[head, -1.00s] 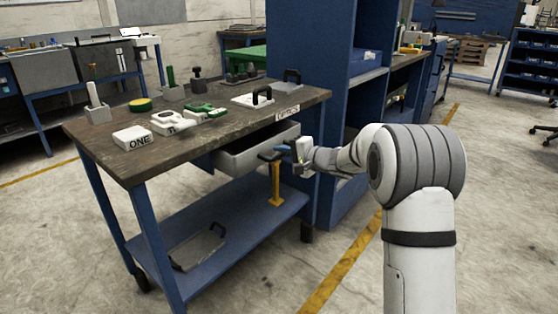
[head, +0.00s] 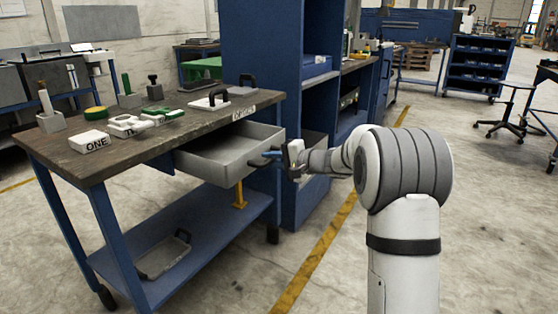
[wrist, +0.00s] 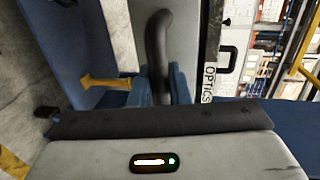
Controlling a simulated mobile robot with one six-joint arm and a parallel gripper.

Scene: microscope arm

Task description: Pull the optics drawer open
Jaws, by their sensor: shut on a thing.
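The optics drawer (head: 228,160) is a grey tray under the right end of the wooden workbench top, and it stands pulled out with its inside visible. My gripper (head: 280,152) is at the drawer's front, shut on its dark handle. In the wrist view the dark curved handle (wrist: 157,45) runs between my blue fingertips (wrist: 162,85). The OPTICS label (wrist: 209,82) shows on the bench edge in the wrist view, and the same label (head: 243,112) shows above the drawer in the head view.
The workbench (head: 75,165) carries a white block marked ONE (head: 90,141), green-and-white parts and black-handled plates. A grey tray (head: 163,257) lies on the lower blue shelf. A blue cabinet (head: 262,60) stands behind the drawer. Open floor (head: 330,260) lies to the right.

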